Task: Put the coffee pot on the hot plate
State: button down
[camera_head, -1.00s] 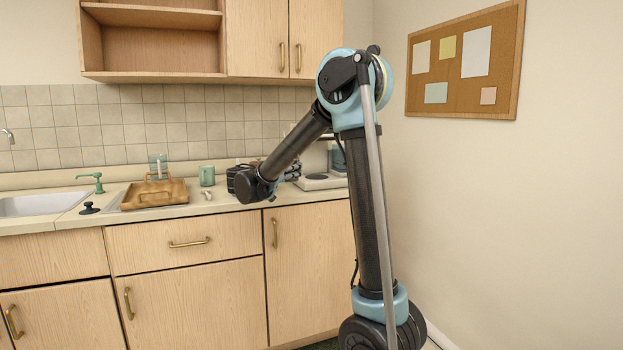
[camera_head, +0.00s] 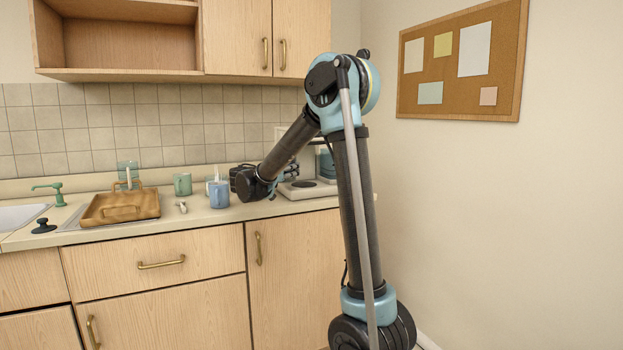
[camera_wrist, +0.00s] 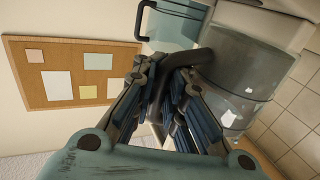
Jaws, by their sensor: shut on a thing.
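In the wrist view, my gripper (camera_wrist: 165,110) is shut on the dark curved handle of a grey, see-through coffee pot (camera_wrist: 235,75). The pot's body lies to the right of the fingers there. In the head view, my gripper (camera_head: 292,172) is at the counter's right end, mostly behind my forearm, and the held pot cannot be made out clearly. The hot plate (camera_head: 309,192) is a pale flat unit with a dark round disc, just right of and below my gripper. I cannot tell whether the pot touches it.
A teal vessel (camera_head: 327,165) stands behind the hot plate, partly hidden by my arm; a teal body with a black handle (camera_wrist: 175,25) shows in the wrist view. A corkboard (camera_head: 462,60) hangs on the right wall.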

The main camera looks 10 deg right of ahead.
jog(key=x, duration=1.1)
jog(key=shift+d+f, duration=0.1)
jog(key=shift+f, duration=1.8)
jog(key=c, duration=1.6)
grip_release()
jog(key=shift+f, duration=0.1)
jog(key=shift+c, duration=0.2)
jog(key=shift+s, duration=0.1)
